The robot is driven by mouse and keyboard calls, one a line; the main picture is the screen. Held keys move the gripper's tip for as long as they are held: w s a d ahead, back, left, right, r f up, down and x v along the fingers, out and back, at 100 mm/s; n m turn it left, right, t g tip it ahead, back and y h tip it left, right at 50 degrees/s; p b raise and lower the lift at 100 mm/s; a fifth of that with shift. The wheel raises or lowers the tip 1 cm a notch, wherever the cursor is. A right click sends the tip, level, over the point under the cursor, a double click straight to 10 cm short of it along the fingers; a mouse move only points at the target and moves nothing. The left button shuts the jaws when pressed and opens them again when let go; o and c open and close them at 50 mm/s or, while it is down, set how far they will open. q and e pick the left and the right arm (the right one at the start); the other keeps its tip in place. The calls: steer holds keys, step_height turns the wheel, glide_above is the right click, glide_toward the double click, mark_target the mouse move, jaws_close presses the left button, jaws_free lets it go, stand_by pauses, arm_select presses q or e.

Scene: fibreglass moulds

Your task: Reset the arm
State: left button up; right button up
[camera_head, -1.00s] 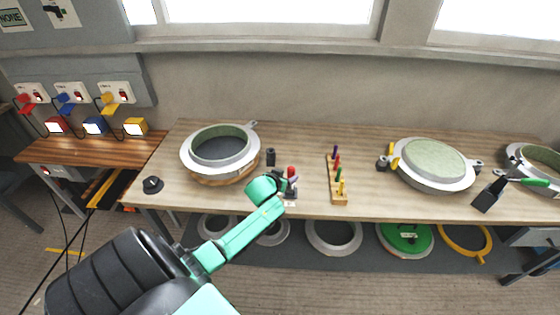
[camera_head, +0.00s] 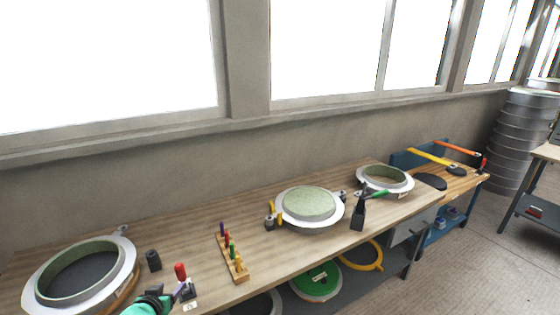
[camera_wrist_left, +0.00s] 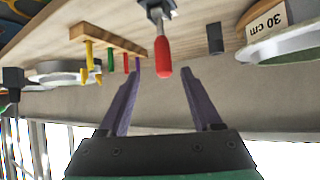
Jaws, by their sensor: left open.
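My left gripper (camera_head: 168,298) shows at the bottom edge of the head view, a green arm end with dark, purple-tinted fingers. It sits beside a small clamp with a red handle (camera_head: 181,272) on the bench. In the left wrist view, the gripper (camera_wrist_left: 161,74) is open, its two purple fingers spread wide. The clamp's red handle (camera_wrist_left: 162,58) appears between or beyond the fingertips; I cannot tell its depth, and nothing is gripped. Most of my left arm is out of the head view. My right gripper is in neither view.
A wooden bench (camera_head: 195,225) runs along the wall under windows. On it are a ring mould (camera_head: 120,280), a black cylinder (camera_head: 153,261), a wooden rack of coloured pegs (camera_head: 240,273), a round green-topped mould (camera_head: 309,203), a black block (camera_head: 357,216) and another ring mould (camera_head: 408,187).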

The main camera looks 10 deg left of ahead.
arm_select(q)
steer(key=s+d+m+g+h, duration=0.3)
steer(key=s+d+m+g, duration=0.3)
steer(key=s+d, duration=1.15)
steer(key=s+a+f+n+g+b, duration=0.1)
steer(key=s+f+b, duration=0.1)
steer(key=f, duration=1.1)
steer(key=s+f+g+b, duration=0.2)
steer(key=f, duration=1.1)
steer(key=s+a+f+g+b, duration=0.1)
steer(key=s+a+f+b, duration=0.2)
steer(key=s+f, duration=1.4)
step_height(320, 180, down, 2)
steer(key=shift+s+f+b, duration=0.15)
steer(key=shift+f+b, duration=0.05)
steer(key=shift+b, duration=0.3)
steer(key=shift+a, duration=0.1)
